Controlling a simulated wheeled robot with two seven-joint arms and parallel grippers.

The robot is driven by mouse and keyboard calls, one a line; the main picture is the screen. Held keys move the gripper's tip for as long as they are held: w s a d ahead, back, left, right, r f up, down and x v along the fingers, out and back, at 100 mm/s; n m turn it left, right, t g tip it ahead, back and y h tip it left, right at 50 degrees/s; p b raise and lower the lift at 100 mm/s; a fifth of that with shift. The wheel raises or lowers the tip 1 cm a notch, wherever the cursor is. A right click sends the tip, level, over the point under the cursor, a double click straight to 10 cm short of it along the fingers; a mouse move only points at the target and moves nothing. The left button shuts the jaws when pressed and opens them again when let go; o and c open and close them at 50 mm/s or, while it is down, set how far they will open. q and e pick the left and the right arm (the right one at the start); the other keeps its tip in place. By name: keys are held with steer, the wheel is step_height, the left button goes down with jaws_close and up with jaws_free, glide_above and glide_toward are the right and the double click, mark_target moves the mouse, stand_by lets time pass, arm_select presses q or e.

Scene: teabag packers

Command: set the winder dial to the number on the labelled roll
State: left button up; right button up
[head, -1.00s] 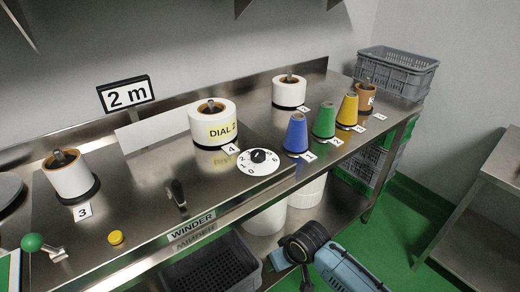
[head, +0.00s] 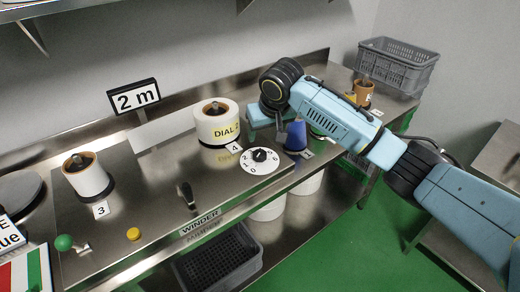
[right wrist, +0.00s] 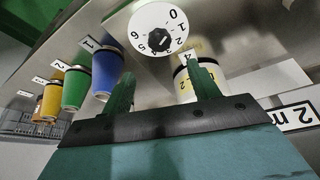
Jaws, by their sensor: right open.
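The winder dial (head: 260,160) is a white numbered disc with a black knob (head: 260,155) on the steel bench. It also shows at the top of the right wrist view (right wrist: 158,28). Behind it stands the labelled white roll (head: 212,122), with a yellow label reading "DIAL" and a digit I cannot read surely. My right gripper (head: 279,132) is above the bench, just behind and right of the dial. Its two fingers (right wrist: 162,85) are apart and empty, and the knob is beyond them, untouched. The knob's exact setting is unclear. My left gripper is out of view.
Blue (head: 296,135), green and yellow cups stand right of the dial, partly hidden by my right arm in the head view. Another white roll (head: 88,177) stands at left. A small lever (head: 186,194) and yellow button (head: 133,234) are near the front edge.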

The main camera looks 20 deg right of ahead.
mark_target(259, 153)
steer(key=b+x, duration=0.1)
steer(key=x, duration=1)
steer(key=shift+w, duration=0.1)
steer(key=c, duration=1)
steer(key=shift+o, duration=0.2)
